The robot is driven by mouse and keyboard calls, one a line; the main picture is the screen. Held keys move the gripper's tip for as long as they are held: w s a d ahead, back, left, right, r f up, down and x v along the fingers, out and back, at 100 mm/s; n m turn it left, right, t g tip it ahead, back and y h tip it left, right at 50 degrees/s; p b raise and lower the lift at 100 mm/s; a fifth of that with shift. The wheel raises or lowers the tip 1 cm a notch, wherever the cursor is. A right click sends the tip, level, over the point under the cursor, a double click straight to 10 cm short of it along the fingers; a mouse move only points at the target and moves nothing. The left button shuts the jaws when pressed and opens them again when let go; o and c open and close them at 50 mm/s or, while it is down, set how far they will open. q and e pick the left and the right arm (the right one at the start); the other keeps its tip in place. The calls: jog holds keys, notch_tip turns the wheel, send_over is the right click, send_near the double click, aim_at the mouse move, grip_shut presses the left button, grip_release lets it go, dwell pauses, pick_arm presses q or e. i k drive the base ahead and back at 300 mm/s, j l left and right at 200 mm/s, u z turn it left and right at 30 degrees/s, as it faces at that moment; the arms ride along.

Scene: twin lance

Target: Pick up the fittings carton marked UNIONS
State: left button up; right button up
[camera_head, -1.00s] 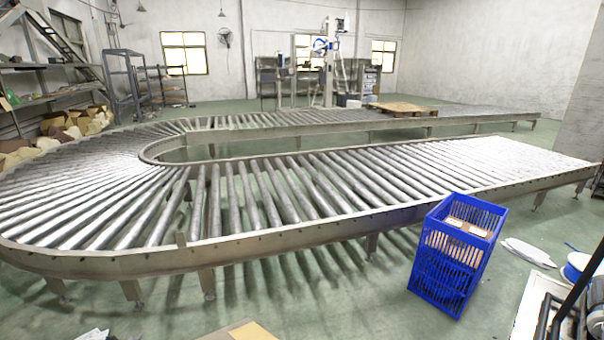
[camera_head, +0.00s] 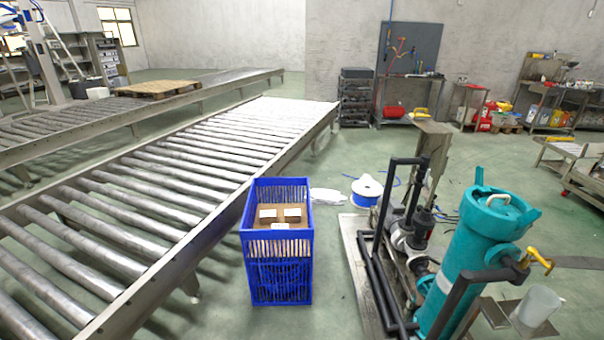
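A blue slatted crate (camera_head: 278,266) stands on the floor beside the roller conveyor, near the middle of the head view. A brown carton (camera_head: 282,218) with pale labels on top shows inside its open top. The labels are too small to read, so I cannot tell whether it is marked UNIONS. Neither of my grippers shows in the head view.
The roller conveyor (camera_head: 150,205) fills the left. A teal filter vessel (camera_head: 480,255) and black piping (camera_head: 385,265) stand close on the right. A white and blue reel (camera_head: 366,191) lies behind the crate. Workbenches line the back. Green floor is open at mid right.

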aim_at(292, 216)
jog(key=i+j+z, duration=0.1)
jog(key=i+l+u, duration=0.15)
jog(key=i, duration=0.35)
jog(key=i+l+u, duration=0.1)
jog(key=i+l, duration=0.2)
jog(key=i, duration=0.2)
jog(key=i+l+u, duration=0.15)
jog(key=i, duration=0.35)
jog(key=i+l+u, duration=0.15)
jog(key=i+l, duration=0.3)
